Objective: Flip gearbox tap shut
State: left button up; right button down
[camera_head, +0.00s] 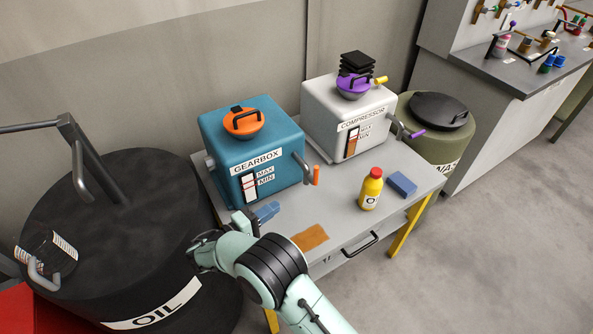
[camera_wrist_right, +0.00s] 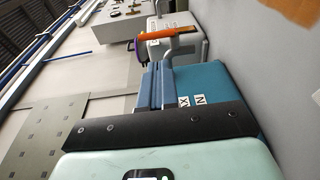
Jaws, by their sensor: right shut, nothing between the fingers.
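The gearbox (camera_head: 253,150) is a teal box with an orange lid on the grey workbench. Its tap is a bent grey pipe (camera_head: 300,166) on the right side with an upright orange handle (camera_head: 316,175). My right gripper (camera_head: 272,209) is shut and empty, low in front of the gearbox, left of the tap and apart from it. In the right wrist view the blue-grey fingers (camera_wrist_right: 157,85) lie together beside the gearbox (camera_wrist_right: 217,82), with the orange handle (camera_wrist_right: 168,32) beyond their tips. My left gripper is out of view.
The compressor (camera_head: 335,115) with a purple tap handle (camera_head: 417,134) stands behind right. A yellow oil bottle (camera_head: 370,190), blue block (camera_head: 402,184) and brown cloth (camera_head: 311,237) lie right of the gripper. A black oil drum (camera_head: 115,235) stands left of the bench.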

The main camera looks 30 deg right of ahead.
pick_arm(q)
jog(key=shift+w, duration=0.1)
pick_arm(e)
jog(key=shift+w+a+r+m, duration=0.1)
jog(key=shift+a+r+m, duration=0.05)
jog(key=shift+r, duration=0.25)
jog(key=shift+a+r+m, duration=0.1)
jog(key=shift+r+m, duration=0.05)
jog(key=shift+r, duration=0.2)
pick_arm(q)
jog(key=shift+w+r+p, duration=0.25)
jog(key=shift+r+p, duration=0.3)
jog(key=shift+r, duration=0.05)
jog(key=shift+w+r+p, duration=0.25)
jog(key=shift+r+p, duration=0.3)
pick_arm(e)
jog(key=x, duration=1.4)
jog(key=shift+r, duration=0.2)
